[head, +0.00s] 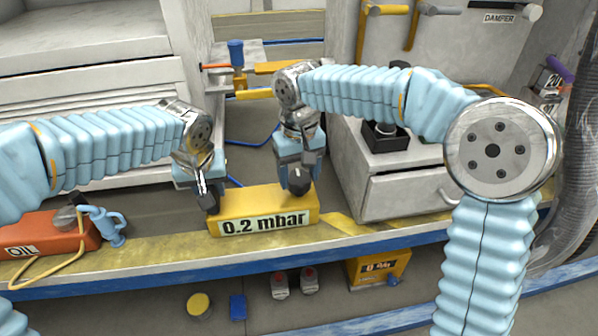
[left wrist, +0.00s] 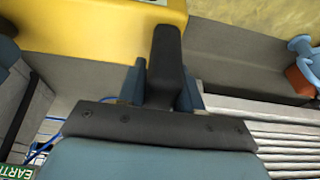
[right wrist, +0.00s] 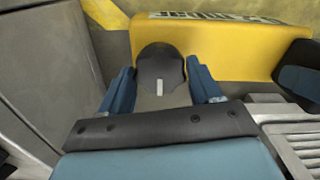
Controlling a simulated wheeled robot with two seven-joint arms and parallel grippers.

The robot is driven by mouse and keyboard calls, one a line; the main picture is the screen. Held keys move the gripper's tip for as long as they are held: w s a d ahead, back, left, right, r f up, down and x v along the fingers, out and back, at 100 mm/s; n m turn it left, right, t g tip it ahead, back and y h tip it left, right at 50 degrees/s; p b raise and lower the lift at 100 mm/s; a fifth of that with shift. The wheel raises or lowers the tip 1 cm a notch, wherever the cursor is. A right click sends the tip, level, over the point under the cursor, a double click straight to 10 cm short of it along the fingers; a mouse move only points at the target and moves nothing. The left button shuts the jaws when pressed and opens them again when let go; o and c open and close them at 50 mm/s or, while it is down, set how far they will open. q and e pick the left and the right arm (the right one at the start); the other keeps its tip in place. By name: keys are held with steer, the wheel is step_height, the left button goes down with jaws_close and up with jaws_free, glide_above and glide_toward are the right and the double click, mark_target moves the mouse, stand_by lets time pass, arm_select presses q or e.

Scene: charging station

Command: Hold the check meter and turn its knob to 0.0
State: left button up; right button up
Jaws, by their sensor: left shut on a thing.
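The check meter (head: 262,222) is a yellow box on the bench, its front label reading "0.2 mbar". My left gripper (head: 206,190) is at the meter's left end, shut on its black handle; the handle (left wrist: 165,60) stands between the fingers in the left wrist view. My right gripper (head: 296,172) points down over the meter's right end. In the right wrist view the round black knob (right wrist: 158,66) with a white mark lies between the two blue fingers, which are apart with narrow gaps beside it. The white mark points toward the gripper's palm.
A grey cabinet (head: 400,195) is close on the right. A yellow device (head: 380,267) and small items lie below the bench's blue edge.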

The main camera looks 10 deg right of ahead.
steer(key=c, duration=0.6)
steer(key=shift+n, duration=0.4)
steer(key=n, duration=0.5)
steer(key=shift+n, duration=0.3)
steer(key=n, duration=0.5)
steer(key=shift+d, duration=0.1)
steer(key=shift+n, duration=0.3)
arm_select(q)
steer(key=shift+a, duration=0.1)
arm_select(e)
steer(key=o, duration=1.1)
steer(key=shift+c, duration=0.2)
